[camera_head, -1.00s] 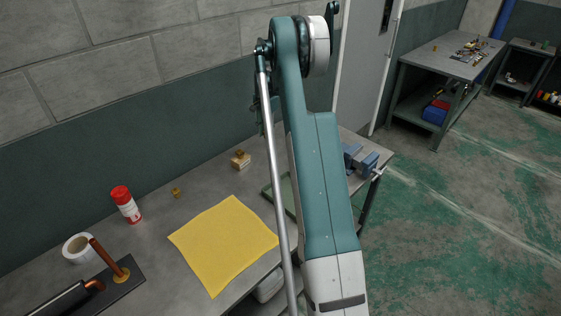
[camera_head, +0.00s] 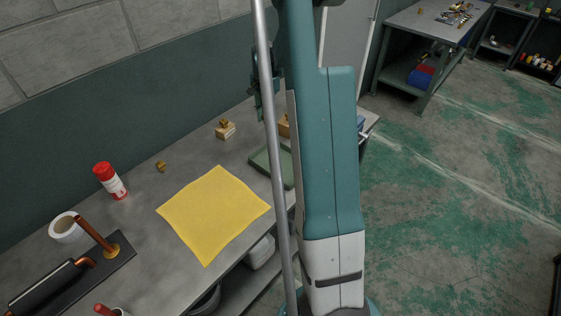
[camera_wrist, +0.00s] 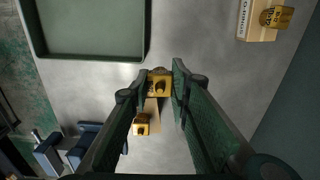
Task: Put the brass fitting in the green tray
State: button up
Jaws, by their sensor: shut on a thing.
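My gripper (camera_wrist: 158,80) is shut on a brass fitting (camera_wrist: 159,84) in the wrist view, with one dark green finger on each side of it. The green tray (camera_wrist: 95,57) lies to the upper left of the fitting, beside it and apart. In the head view the tray (camera_head: 258,164) is partly hidden behind my arm, and my fingertips are hidden. A second brass piece (camera_wrist: 141,124) shows below the held one, by a tan box. Another brass piece (camera_wrist: 276,17) sits on a labelled box at the upper right.
A blue vise (camera_wrist: 82,144) stands at lower left in the wrist view. In the head view, a yellow cloth (camera_head: 213,213), a small brass piece (camera_head: 160,166), a red-capped can (camera_head: 110,181) and a tape roll (camera_head: 67,228) occupy the bench. The tray's visible floor is empty.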

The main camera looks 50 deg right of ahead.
jog(key=b, duration=0.1)
send_over(280, 165)
jog(key=shift+d+f, duration=0.1)
jog(key=shift+f, duration=0.25)
jog(key=shift+f, duration=0.1)
jog(key=shift+f+b, duration=0.35)
jog(key=shift+f, duration=2.5)
jog(key=shift+f, duration=2.1)
jog(key=shift+f+b, duration=0.15)
jog(key=shift+b, duration=0.15)
jog(key=o, duration=0.9)
jog(key=shift+o, duration=0.2)
